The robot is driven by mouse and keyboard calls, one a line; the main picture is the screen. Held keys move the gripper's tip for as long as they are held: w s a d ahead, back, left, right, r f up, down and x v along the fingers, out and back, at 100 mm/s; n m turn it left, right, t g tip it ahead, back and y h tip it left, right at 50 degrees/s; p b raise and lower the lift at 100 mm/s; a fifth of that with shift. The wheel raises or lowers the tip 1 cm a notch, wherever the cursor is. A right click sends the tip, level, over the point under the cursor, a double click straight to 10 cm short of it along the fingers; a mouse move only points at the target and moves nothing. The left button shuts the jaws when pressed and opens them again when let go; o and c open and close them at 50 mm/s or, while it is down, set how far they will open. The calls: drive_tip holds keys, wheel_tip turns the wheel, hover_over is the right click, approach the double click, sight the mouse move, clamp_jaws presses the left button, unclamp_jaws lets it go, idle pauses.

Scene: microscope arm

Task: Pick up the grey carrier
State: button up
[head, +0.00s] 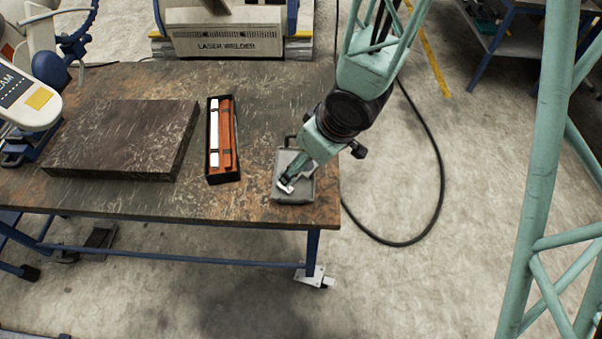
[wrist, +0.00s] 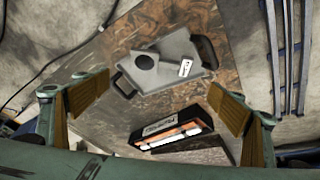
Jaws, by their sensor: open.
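The grey carrier (head: 304,196) is a shallow grey tray at the right end of the table, near its front corner. In the wrist view the grey carrier (wrist: 186,46) has dark handles at two opposite ends. A piece with a dark round spot and a small pale tag lie in it. My gripper (head: 289,182) appears over the carrier in the head view and hides part of it. In the wrist view my gripper (wrist: 158,103) is open, with nothing between its tan fingertips. The carrier shows beyond the fingertips, apart from them.
A black case (head: 223,180) with orange and white rods stands left of the carrier; it also shows in the wrist view (wrist: 150,133). A dark stone slab (head: 123,140) lies farther left. The table's right edge is close to the carrier.

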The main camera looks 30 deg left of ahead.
sight(312, 168)
drive_tip(key=shift+b+x, duration=1.35)
drive_tip(key=shift+x, duration=1.95)
drive_tip(key=shift+f, duration=0.1)
drive_tip(key=shift+b+x, duration=1.2)
drive_tip(key=shift+x, duration=1.35)
drive_tip(key=c, duration=0.7)
